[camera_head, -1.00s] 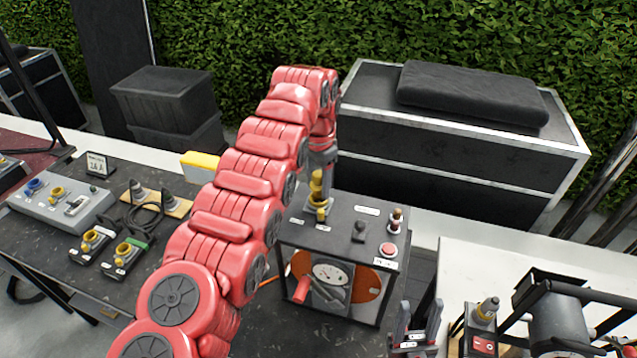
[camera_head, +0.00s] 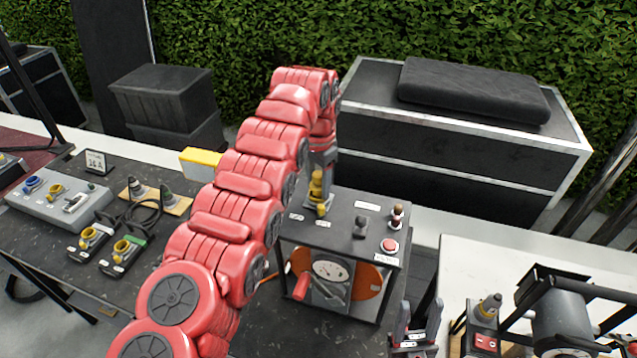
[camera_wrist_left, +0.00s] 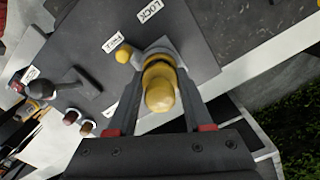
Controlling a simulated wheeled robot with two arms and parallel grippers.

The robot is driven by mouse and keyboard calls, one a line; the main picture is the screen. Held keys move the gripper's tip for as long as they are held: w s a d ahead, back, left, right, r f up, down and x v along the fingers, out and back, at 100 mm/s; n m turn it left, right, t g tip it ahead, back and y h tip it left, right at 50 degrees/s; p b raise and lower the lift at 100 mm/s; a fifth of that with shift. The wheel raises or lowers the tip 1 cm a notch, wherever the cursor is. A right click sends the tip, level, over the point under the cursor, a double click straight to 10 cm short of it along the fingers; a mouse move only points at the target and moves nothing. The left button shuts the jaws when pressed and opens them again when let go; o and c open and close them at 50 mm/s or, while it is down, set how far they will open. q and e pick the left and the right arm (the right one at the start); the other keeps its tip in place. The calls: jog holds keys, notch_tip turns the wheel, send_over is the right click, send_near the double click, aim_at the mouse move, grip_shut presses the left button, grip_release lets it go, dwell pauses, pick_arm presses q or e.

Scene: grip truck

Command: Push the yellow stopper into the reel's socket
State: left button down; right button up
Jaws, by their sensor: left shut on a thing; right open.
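The yellow stopper (camera_head: 316,184) is upright between the fingers of my left gripper (camera_head: 320,196), which is shut on it. In the left wrist view the stopper (camera_wrist_left: 160,88) shows from above between the two grey fingers (camera_wrist_left: 158,108). It is at the back left of the reel's dark top panel (camera_head: 340,219). The socket is hidden under the stopper and fingers; how deep the stopper sits cannot be told. The reel's front has a gauge, an orange disc (camera_head: 364,284) and a red crank handle (camera_head: 300,287). My right gripper (camera_head: 415,328) is open and empty, right of the reel.
A black lever (camera_head: 360,226) and a red button (camera_head: 389,246) stand on the reel's top. A grey connector box (camera_head: 62,205) and cable plugs lie to the left. A drum winch (camera_head: 560,322) stands on the white table at right.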

aim_at(319, 174)
pick_arm(q)
jog(key=shift+s+f, duration=0.1)
jog(key=shift+f, duration=0.05)
jog(key=shift+r+p, duration=0.5)
jog(key=shift+r, duration=0.05)
jog(key=shift+r+p, duration=1.25)
jog(key=shift+r, duration=0.25)
jog(key=shift+f, duration=0.15)
jog(key=shift+f, duration=0.15)
jog(key=shift+f, duration=0.2)
